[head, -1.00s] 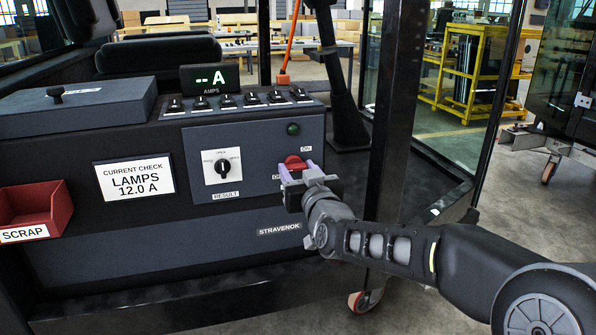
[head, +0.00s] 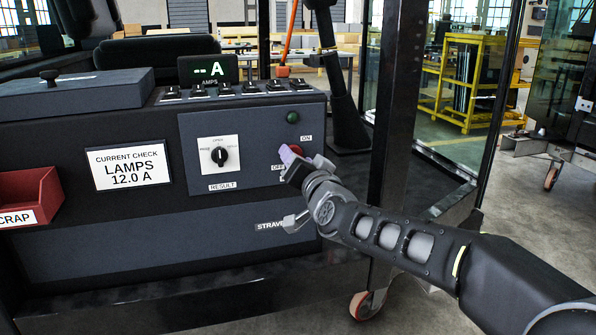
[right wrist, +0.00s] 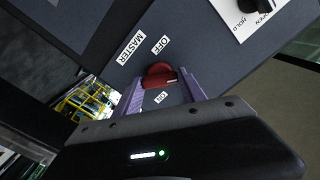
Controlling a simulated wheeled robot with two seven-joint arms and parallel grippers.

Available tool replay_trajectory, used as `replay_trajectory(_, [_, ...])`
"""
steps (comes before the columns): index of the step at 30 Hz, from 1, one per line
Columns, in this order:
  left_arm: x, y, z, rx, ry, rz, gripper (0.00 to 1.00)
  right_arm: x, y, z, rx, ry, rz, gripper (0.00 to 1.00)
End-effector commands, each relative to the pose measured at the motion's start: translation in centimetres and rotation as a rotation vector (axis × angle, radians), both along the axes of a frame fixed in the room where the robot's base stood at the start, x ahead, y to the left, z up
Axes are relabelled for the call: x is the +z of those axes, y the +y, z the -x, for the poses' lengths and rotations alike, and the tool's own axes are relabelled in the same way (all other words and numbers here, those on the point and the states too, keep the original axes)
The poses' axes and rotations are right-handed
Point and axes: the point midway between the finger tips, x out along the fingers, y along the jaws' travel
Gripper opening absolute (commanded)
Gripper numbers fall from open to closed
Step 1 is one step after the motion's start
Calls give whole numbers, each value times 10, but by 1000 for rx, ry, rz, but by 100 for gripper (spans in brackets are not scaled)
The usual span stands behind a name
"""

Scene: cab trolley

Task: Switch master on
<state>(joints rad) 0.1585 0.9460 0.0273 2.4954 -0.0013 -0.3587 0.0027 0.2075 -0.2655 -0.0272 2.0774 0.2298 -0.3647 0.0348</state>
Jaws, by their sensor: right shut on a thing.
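The red master switch knob (head: 296,150) is on the grey panel, between the ON label (head: 306,137) and the OFF label (head: 278,168). In the right wrist view the knob (right wrist: 160,75) sits between my purple fingertips, with OFF and MASTER labels beyond it and ON nearer. My right gripper (head: 289,156) is shut on the knob and tilted; its fingers and body partly hide the knob in the head view. I cannot tell exactly where the knob points. My left gripper is not in view.
A dark green lamp (head: 292,117) is above the switch. A rotary selector (head: 219,156) is to its left, below a row of toggles and an amps display (head: 208,69) reading "-- A".

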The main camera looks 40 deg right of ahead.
Motion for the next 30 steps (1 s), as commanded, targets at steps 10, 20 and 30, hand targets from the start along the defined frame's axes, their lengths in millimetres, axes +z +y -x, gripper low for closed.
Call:
replay_trajectory(10, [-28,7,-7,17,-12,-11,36,-4,0,0,1,-107,-311,7])
replay_trajectory(20, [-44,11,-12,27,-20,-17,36,-4,0,0,1,-209,-606,7])
replay_trajectory(30, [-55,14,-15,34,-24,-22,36,-3,0,0,0,-292,-842,7])
